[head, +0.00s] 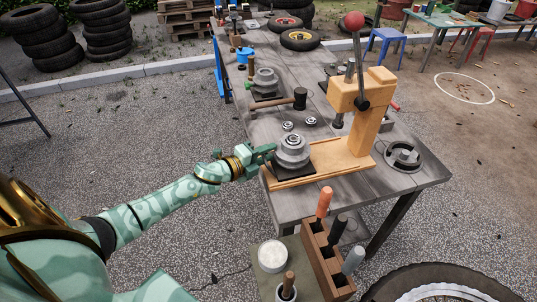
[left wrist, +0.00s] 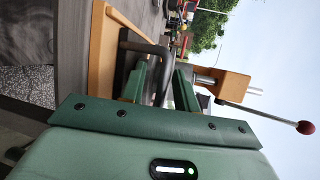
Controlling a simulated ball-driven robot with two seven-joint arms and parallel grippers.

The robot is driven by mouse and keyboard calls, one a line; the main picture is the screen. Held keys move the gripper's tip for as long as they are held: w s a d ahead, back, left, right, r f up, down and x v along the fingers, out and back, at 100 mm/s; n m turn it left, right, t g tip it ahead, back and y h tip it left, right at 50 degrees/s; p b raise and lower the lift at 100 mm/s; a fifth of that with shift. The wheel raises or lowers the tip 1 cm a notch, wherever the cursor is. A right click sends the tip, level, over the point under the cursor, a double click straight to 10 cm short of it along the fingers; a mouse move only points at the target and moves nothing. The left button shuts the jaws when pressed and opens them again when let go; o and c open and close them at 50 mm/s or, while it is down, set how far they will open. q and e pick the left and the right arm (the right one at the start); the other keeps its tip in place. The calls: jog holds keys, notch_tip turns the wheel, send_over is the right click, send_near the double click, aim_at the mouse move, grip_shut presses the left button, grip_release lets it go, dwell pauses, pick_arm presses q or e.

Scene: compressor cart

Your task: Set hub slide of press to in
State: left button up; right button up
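The yellow press (head: 365,110) stands on the grey workbench, its lever with a red ball (head: 353,21) raised. Its flat base runs to the left front. The hub slide, a dark plate (head: 296,167), sits at the near left end of this base and carries a grey stepped hub (head: 292,150), out from under the ram. My left gripper (head: 268,152) is at the left side of the slide. In the left wrist view its green fingers (left wrist: 162,85) stand apart, with a dark bent bar (left wrist: 150,48) by and between them; contact is unclear. My right gripper is out of view.
A hammer (head: 298,98), small bearings (head: 311,121) and a second grey hub (head: 265,82) lie farther back on the bench. A round grey part (head: 403,156) lies right of the press. A wooden tool holder (head: 325,258) stands in front.

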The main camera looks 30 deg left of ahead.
pick_arm(q)
jog(key=shift+w, duration=0.3)
jog(key=shift+d, duration=0.1)
grip_shut()
jog(key=w+d, duration=0.6)
jog(key=w, duration=0.1)
jog(key=w+d+b, duration=0.1)
jog(key=w+d, duration=0.2)
jog(key=shift+w+f, duration=0.15)
grip_release()
jog(key=shift+w, duration=0.1)
